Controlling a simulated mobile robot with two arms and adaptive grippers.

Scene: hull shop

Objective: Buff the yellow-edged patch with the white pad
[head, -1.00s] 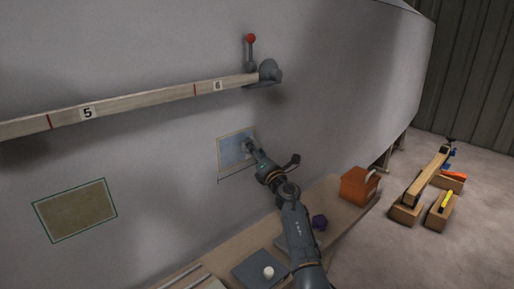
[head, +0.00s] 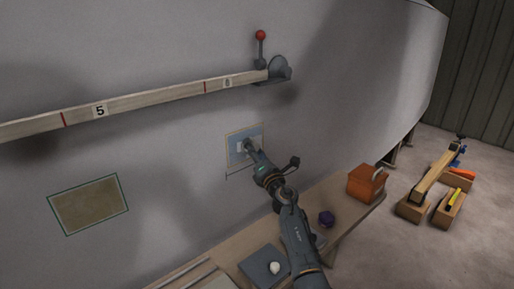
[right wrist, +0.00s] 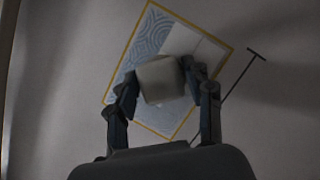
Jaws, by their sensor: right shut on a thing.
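The yellow-edged patch (head: 258,134) is on the grey hull wall, right of centre in the head view. In the right wrist view the patch (right wrist: 150,35) shows a blue swirl pattern with a paler, plain area at its right side. My right gripper (right wrist: 158,80) is shut on the white pad (right wrist: 160,82), a pale block held in front of the patch. The pad hides the middle of the patch. I cannot tell whether the pad touches the surface. In the head view my right gripper (head: 248,146) is at the patch. My left gripper is not in view.
A green-edged brown patch (head: 88,204) is at the left of the hull. A numbered wooden rail (head: 150,101) with a red-knobbed lever (head: 260,36) runs above. The bench below holds an orange box (head: 366,184), a purple object (head: 326,218) and a white knob (head: 274,268) on a dark plate.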

